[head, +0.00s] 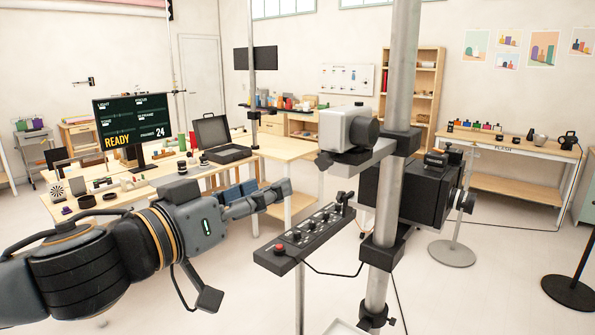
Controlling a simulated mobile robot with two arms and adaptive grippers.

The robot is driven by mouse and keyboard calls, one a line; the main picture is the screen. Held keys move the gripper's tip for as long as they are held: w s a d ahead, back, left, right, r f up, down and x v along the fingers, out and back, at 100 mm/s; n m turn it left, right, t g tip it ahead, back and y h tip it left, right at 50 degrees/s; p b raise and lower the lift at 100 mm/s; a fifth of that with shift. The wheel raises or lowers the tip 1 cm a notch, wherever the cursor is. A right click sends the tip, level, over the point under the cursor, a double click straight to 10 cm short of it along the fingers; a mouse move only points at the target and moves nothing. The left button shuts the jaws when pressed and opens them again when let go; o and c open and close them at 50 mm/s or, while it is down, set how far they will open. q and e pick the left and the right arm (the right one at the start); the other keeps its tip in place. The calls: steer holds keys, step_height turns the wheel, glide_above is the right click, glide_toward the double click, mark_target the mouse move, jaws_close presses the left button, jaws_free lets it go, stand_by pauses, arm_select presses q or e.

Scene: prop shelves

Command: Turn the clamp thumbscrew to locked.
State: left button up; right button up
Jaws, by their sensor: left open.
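A grey upright post (403,75) stands in front of me with black clamp collars on it. The upper collar (402,142) is beside the arm carrying a small grey camera (347,128). A lower collar (383,254) sits below it, and a small collar with a little black knob (375,318) is near the bottom edge. I cannot tell which part is the clamp thumbscrew or how it is turned. My right gripper is not in view.
A black control box (303,238) with a red button stands between my left gripper and the post. A large black camera (412,190) is behind the post. A table with a monitor (132,122) and an open case (217,138) is behind left.

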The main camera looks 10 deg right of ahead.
mark_target(321, 163)
arm_select(q)
steer(key=p+x, duration=0.4)
steer(key=x, duration=1)
steer(key=shift+w+a+f, duration=0.1)
steer(key=shift+w, duration=0.05)
jaws_close()
